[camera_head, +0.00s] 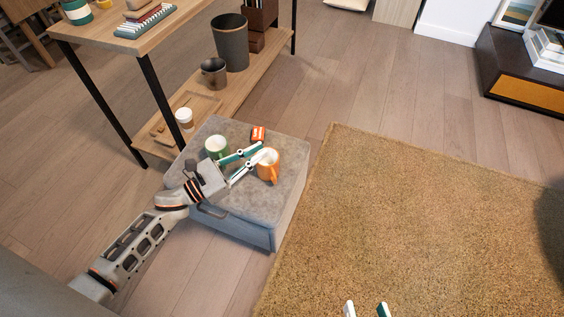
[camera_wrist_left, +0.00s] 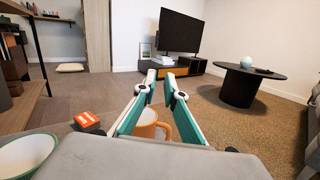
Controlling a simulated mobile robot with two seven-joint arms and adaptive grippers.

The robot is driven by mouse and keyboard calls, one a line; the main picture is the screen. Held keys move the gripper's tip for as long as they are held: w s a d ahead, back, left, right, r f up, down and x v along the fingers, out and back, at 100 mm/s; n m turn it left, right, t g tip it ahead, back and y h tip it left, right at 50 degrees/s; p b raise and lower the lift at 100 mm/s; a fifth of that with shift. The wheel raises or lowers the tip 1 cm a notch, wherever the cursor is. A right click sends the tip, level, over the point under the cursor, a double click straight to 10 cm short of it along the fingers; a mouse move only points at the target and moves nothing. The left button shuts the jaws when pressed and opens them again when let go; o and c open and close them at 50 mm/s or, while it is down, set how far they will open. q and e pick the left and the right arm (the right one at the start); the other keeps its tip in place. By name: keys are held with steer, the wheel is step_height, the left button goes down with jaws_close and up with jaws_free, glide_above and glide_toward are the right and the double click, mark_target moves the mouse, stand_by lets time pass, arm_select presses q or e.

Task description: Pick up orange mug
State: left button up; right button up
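The orange mug (camera_head: 269,169) stands upright on a grey upholstered ottoman (camera_head: 218,129), near its right side. My left gripper (camera_head: 262,149) reaches over the ottoman from the left, with its fingertips at the mug's upper left rim. In the left wrist view, the fingers (camera_wrist_left: 166,78) are apart, and the orange mug (camera_wrist_left: 149,124) shows low between them. Whether either finger touches it, I cannot tell. Only the fingertips of my right gripper (camera_head: 367,310) show at the bottom edge of the head view, apart, with nothing seen between them.
An orange box (camera_head: 258,133) lies near the back edge. A wooden shelf table (camera_head: 238,98) with cups stands behind. A brown shag rug (camera_head: 400,220) covers the floor to the right.

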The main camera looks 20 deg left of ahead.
arm_select(q)
steer(key=n+g+y+b, duration=0.1)
steer(key=b, duration=0.2)
glide_toward(274, 181)
steer(key=x, duration=0.2)
steer(key=shift+w+f, duration=0.1)
steer(key=shift+w, duration=0.3)
steer(key=shift+d+f, duration=0.1)
steer(key=shift+f, duration=0.1)
steer(key=x, duration=0.2)
steer(key=shift+w+d+r, duration=0.15)
steer(key=shift+w+r, duration=0.1)
steer(key=x, duration=0.5)
steer(key=shift+d, duration=0.1)
arm_select(e)
steer(key=shift+w+a+f+m, duration=0.1)
steer(key=shift+a+f+m, duration=0.15)
steer(key=shift+a+m, duration=0.35)
steer(key=shift+d, duration=0.1)
arm_select(q)
jaws_close()
steer(key=shift+w+r, duration=0.1)
steer(key=shift+r, duration=0.05)
